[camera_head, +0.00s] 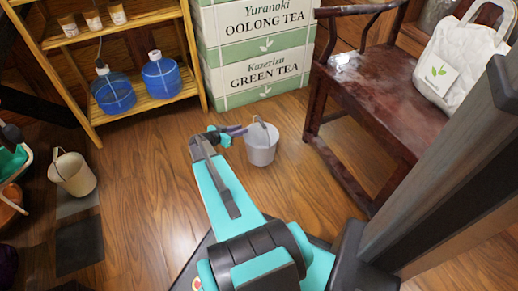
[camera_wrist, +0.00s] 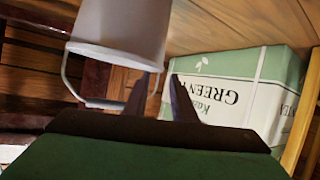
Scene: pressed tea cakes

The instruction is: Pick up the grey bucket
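The grey bucket (camera_head: 262,150) stands upright on the wooden floor in front of the tea boxes, its thin handle raised. In the wrist view the bucket (camera_wrist: 120,28) shows upside down at the top, with its handle (camera_wrist: 72,85) looping toward my fingers. My gripper (camera_head: 240,130) is at the left side of the bucket's rim, close to the handle. In the wrist view my gripper (camera_wrist: 158,84) has its two dark fingers apart. Part of the handle passes behind or between the fingers; I cannot tell which.
A cream bucket (camera_head: 72,174) stands on the left floor. Stacked tea boxes (camera_head: 258,78) are behind the grey bucket. A wooden bench (camera_head: 372,88) with a tote bag (camera_head: 462,60) is at right. A shelf (camera_head: 130,105) holds blue jugs.

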